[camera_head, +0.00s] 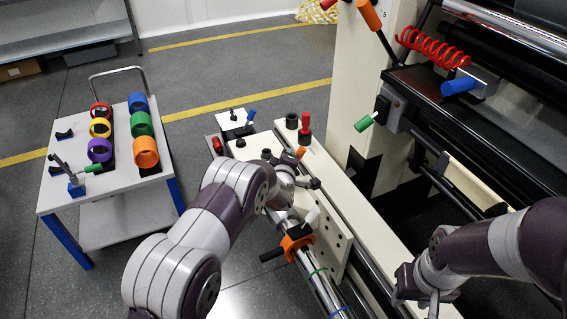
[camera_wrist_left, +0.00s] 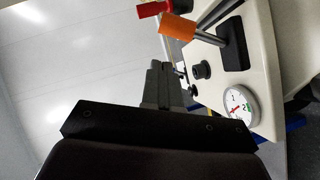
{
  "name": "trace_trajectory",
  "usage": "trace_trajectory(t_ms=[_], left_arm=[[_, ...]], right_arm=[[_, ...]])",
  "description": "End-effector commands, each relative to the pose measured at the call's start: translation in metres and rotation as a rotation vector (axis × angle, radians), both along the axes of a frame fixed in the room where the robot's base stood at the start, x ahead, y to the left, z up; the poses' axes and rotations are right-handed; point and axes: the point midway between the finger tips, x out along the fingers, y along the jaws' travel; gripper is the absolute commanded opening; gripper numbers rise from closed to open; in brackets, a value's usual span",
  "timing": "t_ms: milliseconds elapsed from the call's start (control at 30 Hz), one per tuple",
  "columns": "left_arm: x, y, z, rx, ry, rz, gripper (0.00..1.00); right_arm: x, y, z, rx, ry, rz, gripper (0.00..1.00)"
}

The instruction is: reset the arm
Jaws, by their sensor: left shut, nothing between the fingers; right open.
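My left arm reaches in from the bottom of the head view, and my left gripper (camera_head: 291,172) is above the cream machine bed. In the left wrist view my left gripper (camera_wrist_left: 163,84) has its grey fingers together, with nothing between them. Its fingertips are hard to make out in the head view. My right arm comes in from the right edge, and my right gripper (camera_head: 428,298) hangs low at the bottom right, open and empty.
An orange handle (camera_wrist_left: 178,28) and a gauge (camera_wrist_left: 241,105) show in the left wrist view. A white cart (camera_head: 110,186) with several coloured rings stands at the left. A red coiled hose (camera_head: 432,48) hangs on the machine. Open floor lies between cart and machine.

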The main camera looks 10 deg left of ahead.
Motion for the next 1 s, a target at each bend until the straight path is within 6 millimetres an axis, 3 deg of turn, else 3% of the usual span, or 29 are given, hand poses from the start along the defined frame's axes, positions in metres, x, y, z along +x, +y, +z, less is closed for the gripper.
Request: trace_trajectory(t_ms=[33, 333, 500, 733, 800, 867, 900, 1000], left_arm=[[0.001, 0.001, 0.005, 0.000, -0.001, 0.000, 0.00], [-0.064, -0.005, 0.025, 0.001, 0.003, -0.001, 0.00], [-0.089, -0.006, 0.030, -0.001, 0.001, 0.001, 0.00], [-0.096, -0.006, 0.027, 0.035, 0.013, -0.009, 0.00], [-0.104, -0.010, 0.006, 0.136, 0.119, -0.062, 0.00], [-0.124, -0.013, -0.023, 0.240, 0.267, -0.138, 0.00], [-0.146, -0.016, -0.041, 0.337, 0.401, -0.228, 0.00], [-0.216, -0.010, -0.048, 0.575, 0.722, -0.524, 0.00]], right_arm=[[0.000, 0.000, 0.003, 0.000, 0.000, 0.000, 0.43], [0.000, 0.000, 0.030, 0.000, 0.000, 0.000, 0.43], [0.000, 0.000, 0.036, 0.000, 0.000, 0.000, 0.43], [0.000, 0.000, 0.036, 0.000, 0.000, 0.000, 0.43], [0.000, 0.000, 0.036, 0.000, 0.000, 0.000, 0.43], [0.000, 0.000, 0.036, 0.000, 0.000, 0.000, 0.43], [0.000, 0.000, 0.036, 0.000, 0.000, 0.000, 0.43], [0.000, 0.000, 0.036, 0.000, 0.000, 0.000, 0.43]])
